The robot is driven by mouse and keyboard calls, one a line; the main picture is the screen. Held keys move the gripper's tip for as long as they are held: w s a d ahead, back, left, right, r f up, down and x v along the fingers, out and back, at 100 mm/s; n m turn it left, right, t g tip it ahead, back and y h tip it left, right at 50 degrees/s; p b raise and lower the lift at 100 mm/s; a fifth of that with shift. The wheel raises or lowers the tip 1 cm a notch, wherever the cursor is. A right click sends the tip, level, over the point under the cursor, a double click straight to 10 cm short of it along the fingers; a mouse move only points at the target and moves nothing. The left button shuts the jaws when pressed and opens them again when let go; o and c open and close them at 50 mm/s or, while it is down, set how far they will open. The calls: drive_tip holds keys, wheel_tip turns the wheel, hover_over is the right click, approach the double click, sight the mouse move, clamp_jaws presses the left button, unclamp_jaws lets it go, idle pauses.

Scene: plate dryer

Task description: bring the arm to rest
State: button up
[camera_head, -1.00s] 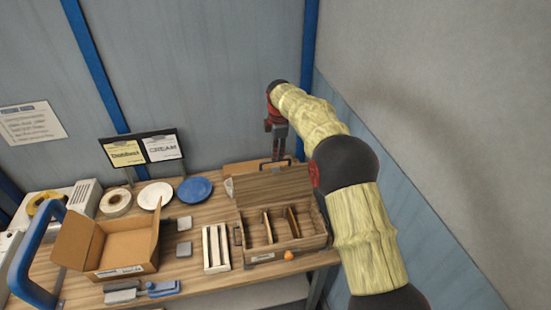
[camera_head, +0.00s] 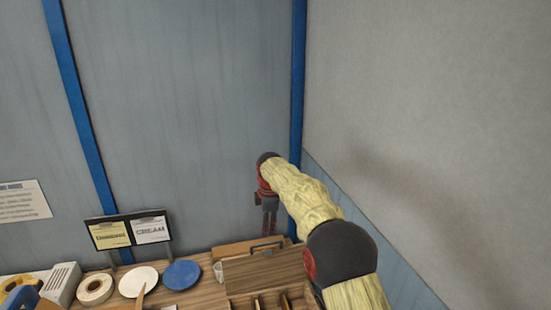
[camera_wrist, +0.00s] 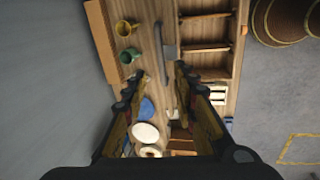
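My gripper (camera_head: 269,230) hangs fingers down at the end of my bent arm, above the back right of the table, near the grey wall. In the wrist view its two fingers (camera_wrist: 155,88) stand apart with nothing held between them. Below it in the head view is a wooden box with a raised lid (camera_head: 262,271) and a dark handle. The wrist view shows this box's compartments (camera_wrist: 205,30) below and to the right of the fingers.
A blue post (camera_head: 298,130) rises behind my arm.

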drive_tip(key=s+d+f+m+g, duration=0.1)
drive_tip(key=s+d+f+m, duration=0.1)
drive_tip(key=s+f+m, duration=0.35)
drive_tip(key=s+d+m+b, duration=0.5)
drive_tip(key=s+d, duration=0.1)
drive_tip(key=s, duration=0.6)
drive_tip(key=s+d+m+b, duration=0.5)
drive_tip(key=s+d+m, duration=0.1)
drive_tip(key=s, duration=0.5)
drive_tip(key=s+d+f+m+t+b, duration=0.1)
drive_tip(key=s+d+f+b, duration=0.2)
drive_tip(key=s+b, duration=0.2)
drive_tip(key=s+d+f+m+t+b, duration=0.1)
drive_tip(key=s+d+f+b, duration=0.2)
drive_tip(key=s, duration=0.6)
drive_tip(key=s+d+f+m+t+b, duration=0.1)
drive_tip(key=s+d+f+t+b, duration=0.1)
drive_tip(key=s+b, duration=0.5)
drive_tip(key=shift+s+d+f+m+h+b, duration=0.35)
drive_tip(key=shift+d+f+b, duration=0.2)
drive_tip(key=shift+f, duration=0.25)
drive_tip(key=shift+s+a, duration=0.1)
